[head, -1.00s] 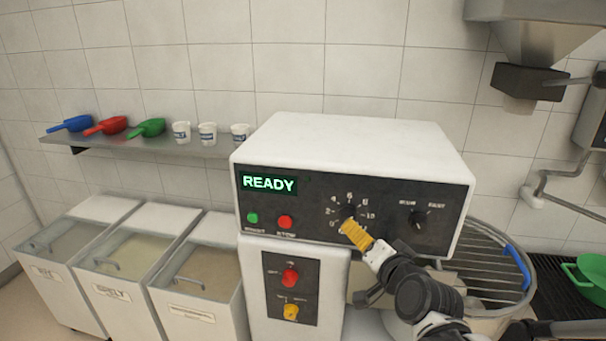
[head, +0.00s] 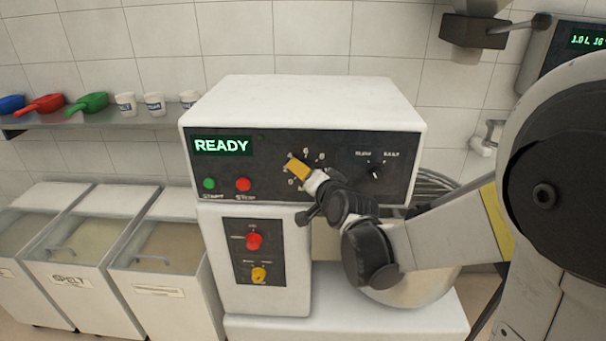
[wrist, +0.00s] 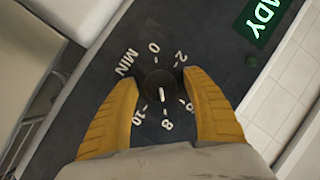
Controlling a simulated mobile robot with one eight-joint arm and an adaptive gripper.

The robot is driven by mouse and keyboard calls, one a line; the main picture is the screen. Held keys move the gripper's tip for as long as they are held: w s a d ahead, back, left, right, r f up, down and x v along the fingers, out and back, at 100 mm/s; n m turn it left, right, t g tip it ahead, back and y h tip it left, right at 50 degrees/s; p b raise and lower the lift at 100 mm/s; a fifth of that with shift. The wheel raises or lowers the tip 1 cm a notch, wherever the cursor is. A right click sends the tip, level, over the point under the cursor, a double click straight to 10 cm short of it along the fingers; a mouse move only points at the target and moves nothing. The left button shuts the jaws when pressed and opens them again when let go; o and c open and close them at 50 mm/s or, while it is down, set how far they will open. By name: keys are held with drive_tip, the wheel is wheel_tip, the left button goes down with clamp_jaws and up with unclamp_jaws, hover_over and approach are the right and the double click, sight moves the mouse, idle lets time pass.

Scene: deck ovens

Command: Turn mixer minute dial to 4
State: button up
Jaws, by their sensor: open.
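The minute dial (wrist: 158,80) is a dark round knob on the mixer's black panel, ringed by white numbers and the word MIN. In the wrist view, 0, 2, 6, 8 and 10 show; the 4 is hidden by the right finger. A short white mark on the knob lies on its lower side, roughly toward the 8. My gripper (wrist: 160,84) is open, its two yellow fingers on either side of the knob with gaps visible. In the head view my gripper (head: 297,169) covers most of the dial. The mixer display (head: 222,146) reads READY.
A second knob (head: 375,171) sits to the right on the panel. Green start (head: 208,184) and red stop (head: 243,184) buttons are to the left. Flour bins (head: 80,285) stand at left.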

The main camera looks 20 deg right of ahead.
drive_tip(key=c, duration=1.1)
drive_tip(key=shift+r, duration=0.15)
drive_tip(key=shift+a+r+n+g+h+p, duration=0.1)
drive_tip(key=shift+n+g+h+p, duration=0.45)
drive_tip(key=shift+n+p, duration=0.55)
drive_tip(key=n+g+h+p, duration=0.1)
drive_tip(key=n+h, duration=0.1)
drive_tip(key=n, duration=0.1)
drive_tip(key=shift+n+g+h, duration=0.25)
drive_tip(key=shift+n+h, duration=0.05)
drive_tip(key=shift+h, duration=0.05)
drive_tip(key=n+h, duration=0.2)
drive_tip(key=n, duration=0.1)
drive_tip(key=shift+a+f+g+h+b, duration=0.1)
drive_tip(key=shift+f+g+h+b, duration=0.2)
drive_tip(key=shift+h+b, duration=0.1)
drive_tip(key=shift+c, duration=0.2)
drive_tip(key=shift+s+n+h+b, duration=0.1)
drive_tip(key=shift+n+h+b, duration=0.3)
drive_tip(key=shift+n+h, duration=0.7)
drive_tip(key=shift+c, duration=0.3)
drive_tip(key=shift+r, duration=0.15)
